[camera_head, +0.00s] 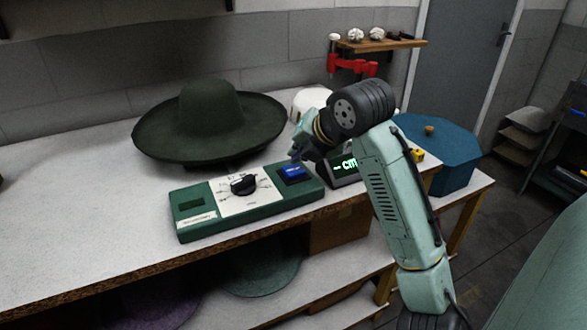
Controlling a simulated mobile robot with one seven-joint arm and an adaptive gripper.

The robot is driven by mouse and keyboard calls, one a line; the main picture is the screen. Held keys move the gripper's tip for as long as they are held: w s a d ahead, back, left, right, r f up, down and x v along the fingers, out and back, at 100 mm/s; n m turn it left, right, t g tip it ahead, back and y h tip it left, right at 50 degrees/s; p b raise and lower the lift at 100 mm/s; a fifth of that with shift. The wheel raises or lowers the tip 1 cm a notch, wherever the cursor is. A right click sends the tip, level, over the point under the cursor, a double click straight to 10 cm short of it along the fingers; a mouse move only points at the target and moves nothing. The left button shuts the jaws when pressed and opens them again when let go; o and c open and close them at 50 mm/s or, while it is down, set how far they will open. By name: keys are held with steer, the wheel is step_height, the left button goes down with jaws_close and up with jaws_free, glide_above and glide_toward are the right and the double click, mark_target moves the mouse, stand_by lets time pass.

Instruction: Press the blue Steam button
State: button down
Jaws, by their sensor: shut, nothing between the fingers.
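The blue Steam button (293,173) is at the right end of a green control panel (180,233) on the white worktop. The panel also has a black dial (243,184) on a white plate and a dark recess at its left end. My gripper (296,155) is shut and empty. It is just above and behind the button in this view, close to it. I cannot tell whether the fingertips touch it. My arm reaches in from the right and hides part of the display behind it.
A dark green wide-brimmed hat (208,120) sits behind the panel. A display with green characters (345,168) stands just right of the panel. A blue lidded box (455,165) is at the right. The worktop left of the panel (80,220) is clear.

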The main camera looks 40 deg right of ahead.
mark_target(297, 168)
steer(key=shift+f, duration=0.1)
steer(key=shift+f+b, duration=0.35)
steer(key=shift+b, duration=0.1)
steer(key=shift+f+b, duration=0.5)
steer(key=shift+f, duration=0.05)
stand_by(0.7)
steer(key=shift+r, duration=0.1)
steer(key=shift+r+p, duration=0.6)
steer(key=shift+r, duration=0.3)
steer(key=shift+r+p, duration=1.7)
steer(key=shift+r, duration=0.8)
